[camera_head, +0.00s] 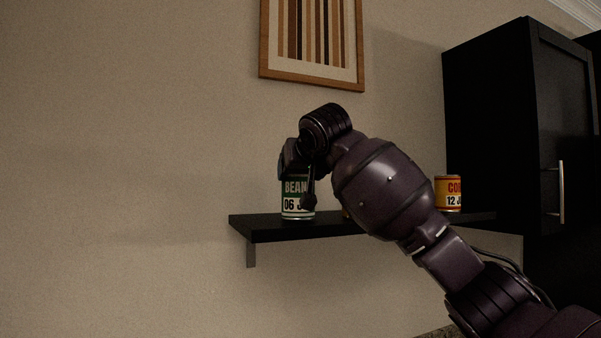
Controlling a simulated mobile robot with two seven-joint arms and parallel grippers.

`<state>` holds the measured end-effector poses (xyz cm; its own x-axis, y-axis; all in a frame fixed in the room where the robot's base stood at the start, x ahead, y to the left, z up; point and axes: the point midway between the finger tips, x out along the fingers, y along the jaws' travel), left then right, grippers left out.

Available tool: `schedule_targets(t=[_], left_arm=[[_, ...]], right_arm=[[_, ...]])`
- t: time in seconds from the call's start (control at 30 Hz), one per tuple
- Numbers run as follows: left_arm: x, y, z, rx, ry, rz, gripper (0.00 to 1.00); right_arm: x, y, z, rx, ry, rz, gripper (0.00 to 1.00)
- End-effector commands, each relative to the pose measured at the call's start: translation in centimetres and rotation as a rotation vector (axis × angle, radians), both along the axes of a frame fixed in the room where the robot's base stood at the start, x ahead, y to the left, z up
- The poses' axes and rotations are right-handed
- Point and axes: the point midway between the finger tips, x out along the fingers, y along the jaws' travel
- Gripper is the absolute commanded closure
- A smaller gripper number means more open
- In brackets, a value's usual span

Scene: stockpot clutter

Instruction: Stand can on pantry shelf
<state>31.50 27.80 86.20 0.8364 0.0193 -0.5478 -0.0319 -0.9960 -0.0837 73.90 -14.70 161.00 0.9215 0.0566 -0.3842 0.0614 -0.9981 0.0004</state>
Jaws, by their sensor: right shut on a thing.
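A green and white can labelled "BEAN" (294,206) is upright at the left part of the black pantry shelf (270,229). Its base appears to be at the shelf top; I cannot tell whether it rests on it. My right gripper (297,190) reaches down from above and is shut on this can, with a finger on its right side. The gripper and wrist hide the can's top and right edge. My left gripper is not in view.
A black cabinet (500,120) with a metal handle is at the right. A striped framed picture (312,84) hangs above. My arm hides the shelf's middle.

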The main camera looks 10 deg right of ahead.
Motion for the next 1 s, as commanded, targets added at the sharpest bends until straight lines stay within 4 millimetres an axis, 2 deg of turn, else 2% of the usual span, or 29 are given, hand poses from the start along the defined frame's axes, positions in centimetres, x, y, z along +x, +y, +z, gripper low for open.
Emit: schedule_targets(t=[0.43,0.47,0.6,1.0], left_arm=[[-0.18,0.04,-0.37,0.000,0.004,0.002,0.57],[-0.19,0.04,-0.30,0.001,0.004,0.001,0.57],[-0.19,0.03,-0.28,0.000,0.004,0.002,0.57],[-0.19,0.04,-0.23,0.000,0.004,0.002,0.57]], right_arm=[[-0.08,-0.01,-0.67,0.002,-0.004,0.001,0.85],[-0.04,0.00,-0.73,0.000,-0.001,0.001,0.22],[-0.04,-0.01,-0.69,0.000,-0.001,0.001,0.01],[-0.39,-0.01,-0.23,0.001,-0.004,0.002,0.01]])
